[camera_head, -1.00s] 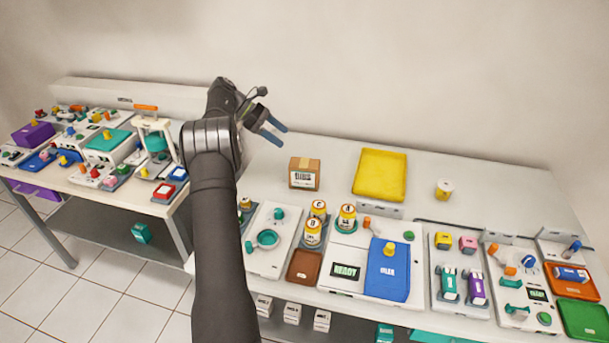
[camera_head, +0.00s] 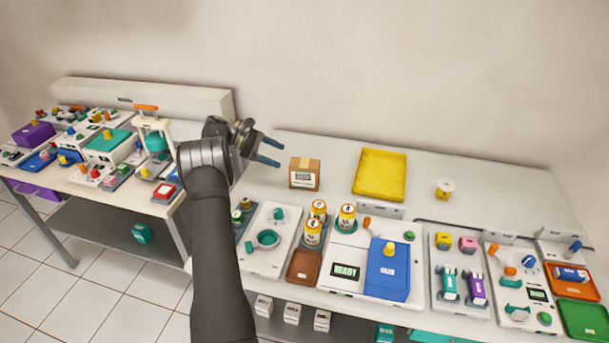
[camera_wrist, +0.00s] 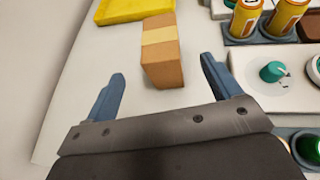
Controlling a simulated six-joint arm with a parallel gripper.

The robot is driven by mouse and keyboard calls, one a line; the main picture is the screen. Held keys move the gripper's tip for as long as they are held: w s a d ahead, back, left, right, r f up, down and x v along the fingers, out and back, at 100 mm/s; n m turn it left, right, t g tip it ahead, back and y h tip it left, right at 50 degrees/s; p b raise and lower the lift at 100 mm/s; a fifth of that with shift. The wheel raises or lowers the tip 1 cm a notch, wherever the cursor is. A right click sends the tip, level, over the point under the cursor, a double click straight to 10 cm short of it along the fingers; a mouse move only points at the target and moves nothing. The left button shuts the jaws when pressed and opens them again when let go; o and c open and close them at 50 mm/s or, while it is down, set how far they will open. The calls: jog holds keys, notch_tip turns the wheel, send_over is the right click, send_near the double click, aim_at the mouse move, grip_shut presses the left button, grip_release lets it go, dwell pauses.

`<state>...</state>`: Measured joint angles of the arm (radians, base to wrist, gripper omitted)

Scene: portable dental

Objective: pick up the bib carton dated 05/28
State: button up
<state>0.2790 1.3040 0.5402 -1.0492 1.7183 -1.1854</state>
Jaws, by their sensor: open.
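A small brown carton (camera_head: 304,173) with a lighter tape strip and a white printed label stands upright on the right table, left of the yellow tray. The label is too small to read a date. My gripper (camera_head: 272,150) is open and empty, just left of the carton and apart from it. In the wrist view the carton (camera_wrist: 162,55) lies ahead of and between the two blue fingers of my gripper (camera_wrist: 165,90), with its label side hidden.
A yellow tray (camera_head: 380,174) lies right of the carton. Several yellow canisters (camera_head: 313,231) stand in front of it, beside a white unit with a teal knob (camera_head: 267,238). The table around the carton is clear.

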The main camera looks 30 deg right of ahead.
aim_at(303, 163)
jog(key=x, duration=0.5)
jog(key=shift+s+d, duration=0.1)
jog(key=shift+r+x, duration=0.2)
jog(key=shift+x, duration=1.15)
jog(key=shift+r+x, duration=0.2)
jog(key=shift+x, duration=1.2)
jog(key=shift+s+d, duration=0.1)
jog(key=shift+s, duration=0.1)
jog(key=c, duration=1.2)
jog(key=shift+r, duration=0.1)
